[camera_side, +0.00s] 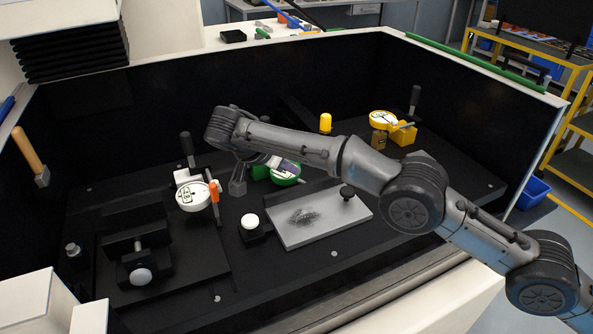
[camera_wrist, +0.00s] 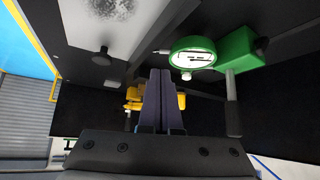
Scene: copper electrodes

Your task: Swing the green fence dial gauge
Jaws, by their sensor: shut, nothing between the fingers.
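The green dial gauge (camera_wrist: 194,56) has a round white face and sits on a green block (camera_wrist: 237,50) at the upper right of the wrist view. The wrist view appears upside down. In the side view the green gauge (camera_side: 286,181) is partly hidden behind my gripper and arm. My gripper (camera_wrist: 161,72) is shut and empty, its dark purple fingers together. In the wrist view the fingers are left of the green gauge, with a visible gap between them. In the side view my gripper (camera_side: 291,168) overlaps the gauge, and contact cannot be told there.
A grey plate (camera_side: 310,222) with a dark patch and a black knob (camera_side: 347,192) lies in front of the gauge. A white gauge (camera_side: 192,196) with an orange part stands left. A yellow gauge (camera_side: 382,120) stands back right. Dark walls enclose the work area.

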